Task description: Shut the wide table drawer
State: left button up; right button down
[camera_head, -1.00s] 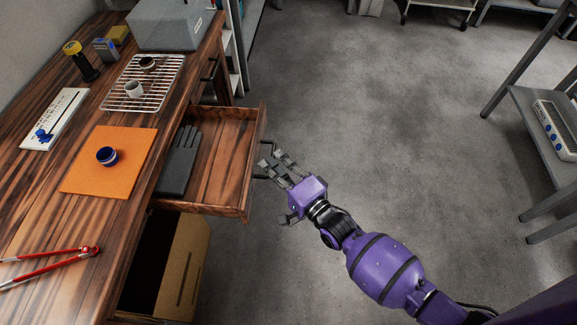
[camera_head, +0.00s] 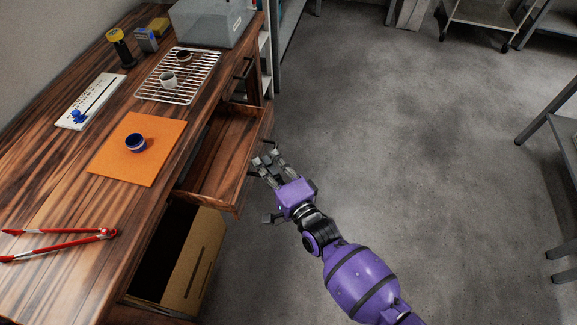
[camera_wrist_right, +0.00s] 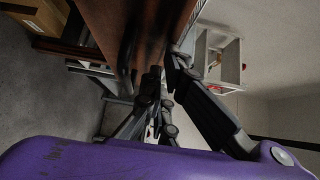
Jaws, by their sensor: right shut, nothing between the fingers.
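The wide table drawer (camera_head: 225,158) is wooden and stands partly out from the wooden table's right side in the head view. Its visible interior is bare wood, and the part under the tabletop is hidden. My right gripper (camera_head: 264,160) is at the outer side of the drawer front, by its dark handle, with its fingertips touching or very close to the front; I cannot tell which. It is shut and holds nothing. In the right wrist view the dark fingers (camera_wrist_right: 158,100) point at a brown wooden surface. My left gripper is not in view.
On the table (camera_head: 60,195) are an orange mat (camera_head: 112,160) with a blue cup (camera_head: 135,143), a wire rack (camera_head: 190,90) with small cups, red tongs (camera_head: 60,243) and a grey box (camera_head: 212,22). A cardboard box (camera_head: 193,262) is below the drawer.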

jog(key=b, duration=0.3)
send_over(222, 167)
jog(key=d, duration=0.2)
jog(key=shift+s+a+f, duration=0.1)
jog(key=shift+s+a, duration=0.05)
jog(key=shift+a, duration=0.1)
jog(key=shift+w+a, duration=0.3)
jog(key=shift+a, duration=0.6)
jog(key=shift+d, duration=0.1)
